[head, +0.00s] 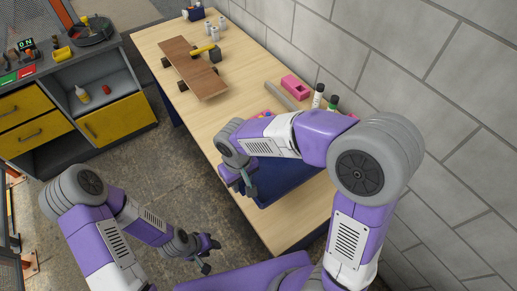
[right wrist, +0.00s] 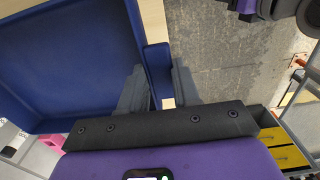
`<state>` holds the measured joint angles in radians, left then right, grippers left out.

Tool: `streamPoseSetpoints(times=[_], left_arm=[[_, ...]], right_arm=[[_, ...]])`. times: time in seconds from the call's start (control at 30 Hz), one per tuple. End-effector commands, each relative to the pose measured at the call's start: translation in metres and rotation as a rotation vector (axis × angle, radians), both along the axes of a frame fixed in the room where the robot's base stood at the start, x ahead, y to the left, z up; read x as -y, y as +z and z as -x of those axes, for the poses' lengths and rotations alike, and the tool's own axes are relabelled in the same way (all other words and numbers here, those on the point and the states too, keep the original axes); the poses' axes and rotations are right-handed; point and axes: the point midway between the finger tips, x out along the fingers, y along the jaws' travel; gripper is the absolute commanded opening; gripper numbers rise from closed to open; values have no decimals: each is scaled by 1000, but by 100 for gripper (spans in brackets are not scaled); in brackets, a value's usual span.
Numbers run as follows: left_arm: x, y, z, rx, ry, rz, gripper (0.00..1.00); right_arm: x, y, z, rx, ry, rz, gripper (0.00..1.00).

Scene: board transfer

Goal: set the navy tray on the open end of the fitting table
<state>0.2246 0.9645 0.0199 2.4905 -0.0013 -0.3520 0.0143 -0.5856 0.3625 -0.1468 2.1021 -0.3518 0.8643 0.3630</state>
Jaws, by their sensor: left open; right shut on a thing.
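The navy tray (head: 290,182) is at the near part of the light wooden fitting table (head: 240,72), largely behind my right arm in the head view. Its blue floor and rim fill the upper left of the right wrist view (right wrist: 70,60), and that part is empty. My right gripper (head: 243,188) is shut on the tray's handle, which lies between its fingers in the right wrist view (right wrist: 158,88). I cannot tell whether the tray touches the tabletop. My left gripper (head: 208,254) is open and empty, over the floor left of the table.
A pink block (head: 295,87), a grey bar (head: 280,97) and small bottles (head: 318,95) stand by the wall. Bare tabletop shows at the near end. A yellow-drawered bench (head: 112,122) stands left.

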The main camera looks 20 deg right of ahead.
Motion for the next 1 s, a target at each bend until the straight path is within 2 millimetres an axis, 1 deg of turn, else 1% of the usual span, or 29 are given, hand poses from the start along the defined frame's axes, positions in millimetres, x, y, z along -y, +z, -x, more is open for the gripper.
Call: streamPoseSetpoints(times=[0.1, 0.2, 0.3, 0.47, 0.67, 0.73, 1.0], left_arm=[[0, -6, 0, -1, 0, 0, 43], [0, -9, 1, -1, 1, 0, 43], [0, -11, 1, -1, 1, 0, 43], [0, -13, 0, -1, 0, 0, 43], [0, -19, 0, 0, 0, 0, 43], [0, -19, 0, 0, 0, 0, 43], [0, -20, 0, 0, 0, 0, 43]], right_arm=[[0, -24, 2, -7, 2, 5, 0], [0, -43, 1, -6, 2, 4, 0], [0, -55, 1, -4, 1, 4, 0], [0, -66, 1, -4, 1, 4, 0], [0, -94, 1, -4, 1, 3, 0], [0, -97, 1, -3, 1, 2, 0], [0, -98, 1, -2, 1, 2, 0]])
